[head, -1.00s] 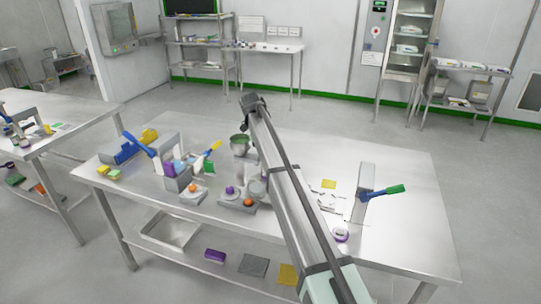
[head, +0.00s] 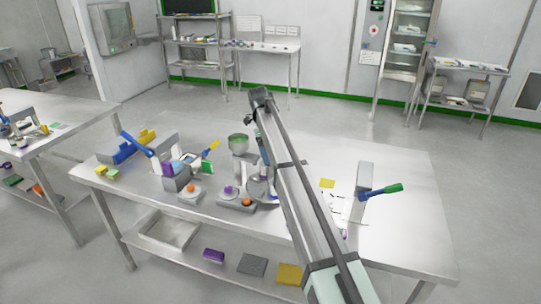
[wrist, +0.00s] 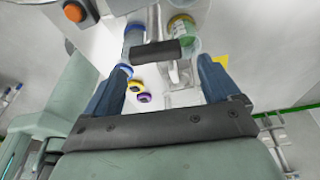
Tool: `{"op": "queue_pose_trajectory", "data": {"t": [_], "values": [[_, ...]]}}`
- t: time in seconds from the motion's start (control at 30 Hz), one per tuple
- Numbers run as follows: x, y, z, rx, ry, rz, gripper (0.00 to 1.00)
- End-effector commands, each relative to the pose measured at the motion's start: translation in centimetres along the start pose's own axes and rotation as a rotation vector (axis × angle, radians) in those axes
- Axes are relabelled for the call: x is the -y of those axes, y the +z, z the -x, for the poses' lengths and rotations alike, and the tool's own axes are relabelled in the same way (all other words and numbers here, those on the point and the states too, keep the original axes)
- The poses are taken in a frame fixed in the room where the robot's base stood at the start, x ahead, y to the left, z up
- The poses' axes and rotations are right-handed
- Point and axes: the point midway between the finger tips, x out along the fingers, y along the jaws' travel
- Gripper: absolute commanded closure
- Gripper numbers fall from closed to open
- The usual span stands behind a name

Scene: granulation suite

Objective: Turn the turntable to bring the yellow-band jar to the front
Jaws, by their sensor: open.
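In the wrist view my gripper (wrist: 163,66) is open, its two blue fingers well apart. A dark grey bar (wrist: 157,51) lies across the gap just beyond the fingertips; I cannot tell whether they touch it. Near it are a blue-banded jar (wrist: 133,40) and a jar with a green and yellowish rim (wrist: 181,26). Small round items with a yellow ring (wrist: 136,86) and a purple ring (wrist: 144,98) show between the fingers. I cannot tell for sure which is the yellow-band jar. The turntable is not clearly visible; in the head view my arm covers that part of the table.
The table's right end is clear. An orange button (wrist: 73,12) shows in the wrist view.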

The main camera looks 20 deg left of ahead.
Motion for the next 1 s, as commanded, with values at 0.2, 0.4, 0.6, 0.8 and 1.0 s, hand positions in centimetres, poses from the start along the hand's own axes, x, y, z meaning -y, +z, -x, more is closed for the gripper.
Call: {"op": "queue_pose_trajectory", "data": {"t": [0.2, 0.4, 0.6, 0.8, 1.0], "values": [[-0.2, -4.6, 3.9, 0.329, 0.003, 0.002, 0.11], [-0.5, -7.3, 7.9, 0.576, -0.010, -0.003, 0.11], [-0.6, -7.8, 9.0, 0.658, -0.013, -0.005, 0.11], [-0.5, -6.4, 7.2, 0.658, -0.013, -0.005, 0.11], [-0.5, -4.2, 4.4, 0.655, -0.011, -0.005, 0.11]]}}
